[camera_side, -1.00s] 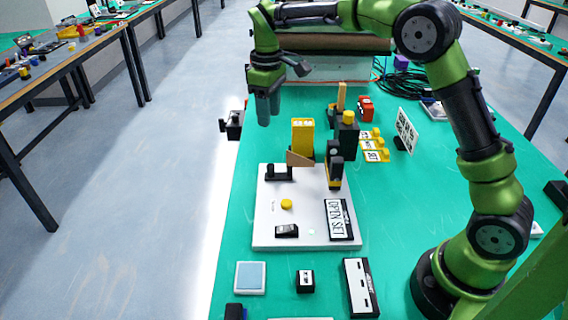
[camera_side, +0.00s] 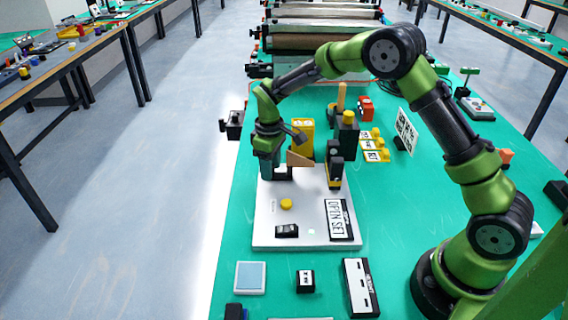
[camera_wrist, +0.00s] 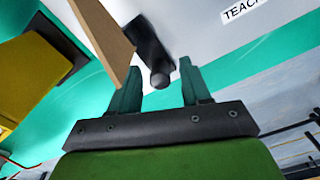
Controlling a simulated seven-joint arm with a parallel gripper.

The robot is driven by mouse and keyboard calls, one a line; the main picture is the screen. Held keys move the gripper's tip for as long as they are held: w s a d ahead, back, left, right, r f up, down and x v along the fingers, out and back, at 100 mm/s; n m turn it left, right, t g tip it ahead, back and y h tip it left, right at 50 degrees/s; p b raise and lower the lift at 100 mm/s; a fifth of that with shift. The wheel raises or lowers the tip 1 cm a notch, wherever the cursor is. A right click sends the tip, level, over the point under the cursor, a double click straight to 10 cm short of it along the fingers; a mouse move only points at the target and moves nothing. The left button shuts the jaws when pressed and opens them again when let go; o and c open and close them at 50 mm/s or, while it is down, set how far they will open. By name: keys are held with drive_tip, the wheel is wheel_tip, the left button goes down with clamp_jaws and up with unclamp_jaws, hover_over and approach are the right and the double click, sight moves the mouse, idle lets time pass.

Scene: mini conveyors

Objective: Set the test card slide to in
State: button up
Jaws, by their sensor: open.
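The slide is a black piece with a round knob on the white base plate (camera_side: 262,225); in the wrist view its knob (camera_wrist: 160,80) lies between my fingertips, slightly beyond them. A brown, wood-coloured card (camera_side: 299,159) stands beside the slide, and it shows large at the upper left of the wrist view (camera_wrist: 103,38). My gripper (camera_side: 268,176) is open, pointing down over the slide's left end. The fingers straddle the knob and nothing is gripped. In the side view my gripper hides the knob and part of the slide.
The plate also carries a yellow button (camera_side: 286,204), a black switch (camera_side: 287,231) and a labelled black block (camera_side: 339,219).

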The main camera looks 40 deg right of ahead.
sight(300, 165)
drive_tip(key=shift+f, duration=0.15)
drive_tip(key=shift+c, duration=0.3)
clamp_jaws()
drive_tip(key=s+d, duration=0.5)
drive_tip(key=shift+s+d, duration=0.2)
drive_tip(key=shift+d, duration=0.05)
unclamp_jaws()
drive_tip(key=shift+o, duration=0.3)
